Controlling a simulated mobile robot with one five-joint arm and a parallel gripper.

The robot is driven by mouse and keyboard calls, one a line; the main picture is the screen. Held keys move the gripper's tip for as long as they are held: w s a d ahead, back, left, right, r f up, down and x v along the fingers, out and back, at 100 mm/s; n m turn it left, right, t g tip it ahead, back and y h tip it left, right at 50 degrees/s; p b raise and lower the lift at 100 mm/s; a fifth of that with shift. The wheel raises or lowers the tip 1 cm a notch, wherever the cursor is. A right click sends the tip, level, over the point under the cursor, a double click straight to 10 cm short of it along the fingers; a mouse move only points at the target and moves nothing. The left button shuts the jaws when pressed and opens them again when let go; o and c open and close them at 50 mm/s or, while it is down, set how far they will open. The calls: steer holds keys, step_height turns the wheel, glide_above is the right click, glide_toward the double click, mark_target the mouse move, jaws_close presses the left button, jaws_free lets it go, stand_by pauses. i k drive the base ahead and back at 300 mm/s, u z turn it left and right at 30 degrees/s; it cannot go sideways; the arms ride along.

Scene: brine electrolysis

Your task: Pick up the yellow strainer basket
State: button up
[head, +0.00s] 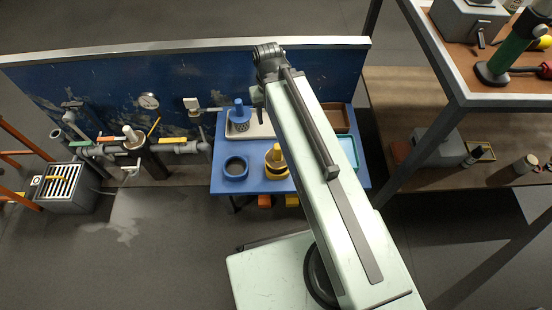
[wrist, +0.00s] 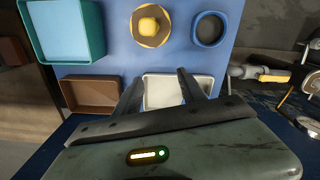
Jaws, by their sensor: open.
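The yellow strainer basket (head: 277,155) stands upright on the blue table, to the right of a blue ring-shaped holder (head: 235,167). My arm passes close to its right side. In the wrist view the yellow strainer basket (wrist: 149,25) is seen from above, its yellow knob within a round yellow-rimmed, brown-looking seat. My gripper (wrist: 160,85) is open, with nothing between its two fingers, over the white tray (wrist: 170,77). The basket lies apart, beyond the fingertips.
A blue strainer basket (head: 240,116) stands in the white tray. A brown tray (wrist: 90,93) and a teal tray (wrist: 65,32) lie beside it. A blue panel (head: 190,75) rises behind the table, with pipes at left. A shelf rack (head: 440,100) stands at right.

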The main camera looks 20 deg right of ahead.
mark_target(274, 159)
steer(key=u, duration=1.5)
steer(key=k, duration=1.35)
steer(key=u, duration=0.3)
steer(key=i, duration=1)
steer(key=u, duration=0.1)
